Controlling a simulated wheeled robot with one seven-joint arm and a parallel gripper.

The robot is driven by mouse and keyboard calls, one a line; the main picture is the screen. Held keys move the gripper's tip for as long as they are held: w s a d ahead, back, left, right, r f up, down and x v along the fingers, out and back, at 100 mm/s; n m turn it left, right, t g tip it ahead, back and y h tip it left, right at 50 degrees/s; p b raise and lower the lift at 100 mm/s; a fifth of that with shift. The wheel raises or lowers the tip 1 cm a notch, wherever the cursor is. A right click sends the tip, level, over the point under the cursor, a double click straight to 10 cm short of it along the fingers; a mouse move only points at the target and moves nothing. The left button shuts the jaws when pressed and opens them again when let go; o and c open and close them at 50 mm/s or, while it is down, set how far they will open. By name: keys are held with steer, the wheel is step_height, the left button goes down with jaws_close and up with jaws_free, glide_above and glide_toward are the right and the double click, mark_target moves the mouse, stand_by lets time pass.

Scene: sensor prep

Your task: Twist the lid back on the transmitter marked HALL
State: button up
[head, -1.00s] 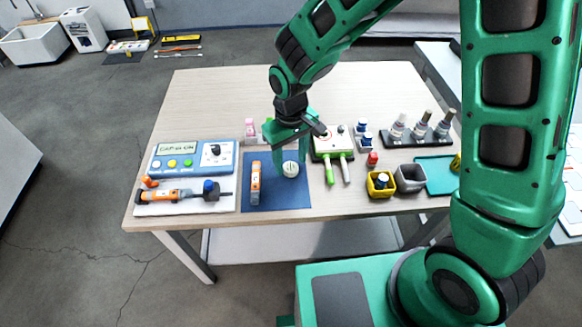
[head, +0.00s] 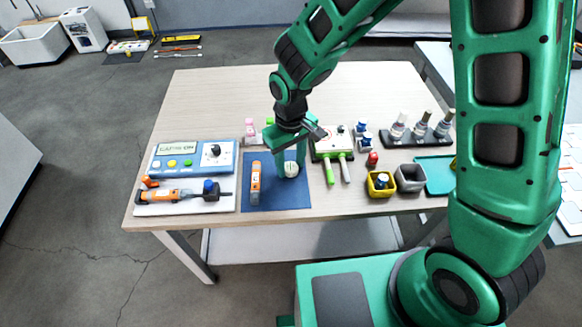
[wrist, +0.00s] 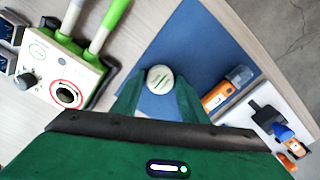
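A round whitish piece (head: 291,170) with a greenish stripe lies on the blue mat (head: 262,204). It also shows in the wrist view (wrist: 159,79), seen from above. I cannot tell whether it is a loose lid or a lidded transmitter, and no HALL marking is readable. My gripper (head: 290,173) points down at it, with its two green fingers on either side. An orange-and-grey device (head: 255,183) lies on the mat to the left.
A white box (head: 333,147) with green-and-white handles stands close right of the mat. A blue meter panel (head: 192,157) and a tray (head: 150,209) with an orange tool are left. Yellow (head: 380,185) and grey (head: 409,178) bins, and a bottle rack (head: 416,143), are right.

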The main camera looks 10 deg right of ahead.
steer(key=c, duration=0.3)
steer(key=shift+r, duration=2.55)
